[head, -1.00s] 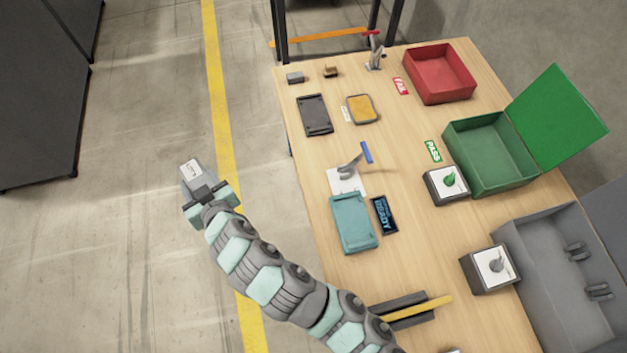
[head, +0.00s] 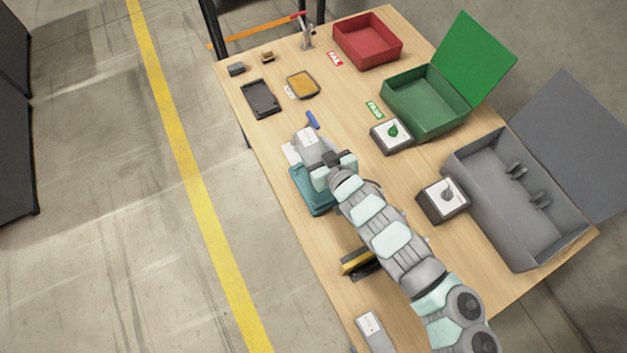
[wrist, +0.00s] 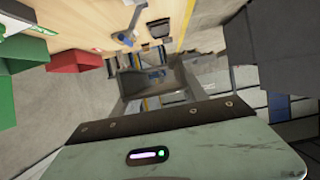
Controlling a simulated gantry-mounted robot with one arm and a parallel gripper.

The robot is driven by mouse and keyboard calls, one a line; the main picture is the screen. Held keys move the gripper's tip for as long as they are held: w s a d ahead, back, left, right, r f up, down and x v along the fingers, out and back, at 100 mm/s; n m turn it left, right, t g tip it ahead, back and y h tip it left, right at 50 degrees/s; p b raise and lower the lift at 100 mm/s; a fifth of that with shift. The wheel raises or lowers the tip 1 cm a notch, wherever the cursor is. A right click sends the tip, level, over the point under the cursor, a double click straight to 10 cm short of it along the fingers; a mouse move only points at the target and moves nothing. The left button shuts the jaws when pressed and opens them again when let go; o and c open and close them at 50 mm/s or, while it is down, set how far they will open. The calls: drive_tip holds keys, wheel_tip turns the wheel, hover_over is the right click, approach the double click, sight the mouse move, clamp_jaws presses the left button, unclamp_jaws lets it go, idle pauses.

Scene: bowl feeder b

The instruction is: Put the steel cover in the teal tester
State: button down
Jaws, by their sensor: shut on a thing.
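My gripper (head: 332,166) is shut on a grey metal piece with a white label, which I take to be the steel cover (head: 312,141). In the head view it holds the cover over the table at the far side of the teal tester (head: 313,197). The tester is partly hidden under my gripper, and its inside does not show. I cannot tell whether the cover touches the tester. The blue-handled clamp (head: 312,120) stands just beyond the cover.
A black tray (head: 262,100) and a yellow-faced part (head: 303,85) lie farther back. A red bin (head: 368,45), an open green bin (head: 428,115) and an open grey bin (head: 480,200) line the right side. Another labelled grey piece (head: 370,330) lies at the near edge.

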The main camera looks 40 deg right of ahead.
wheel_tip(320, 180, down, 18)
drive_tip(key=b, duration=0.7)
drive_tip(key=shift+a+f, duration=0.15)
drive_tip(key=shift+f, duration=0.05)
drive_tip(key=shift+f, duration=0.1)
drive_tip(key=c, duration=0.6)
unclamp_jaws()
drive_tip(key=shift+f, duration=0.1)
drive_tip(key=shift+s+r, duration=0.2)
drive_tip(key=shift+r, duration=0.15)
drive_tip(key=p+v, duration=0.3)
drive_tip(key=v, duration=0.4)
drive_tip(key=shift+c, duration=0.3)
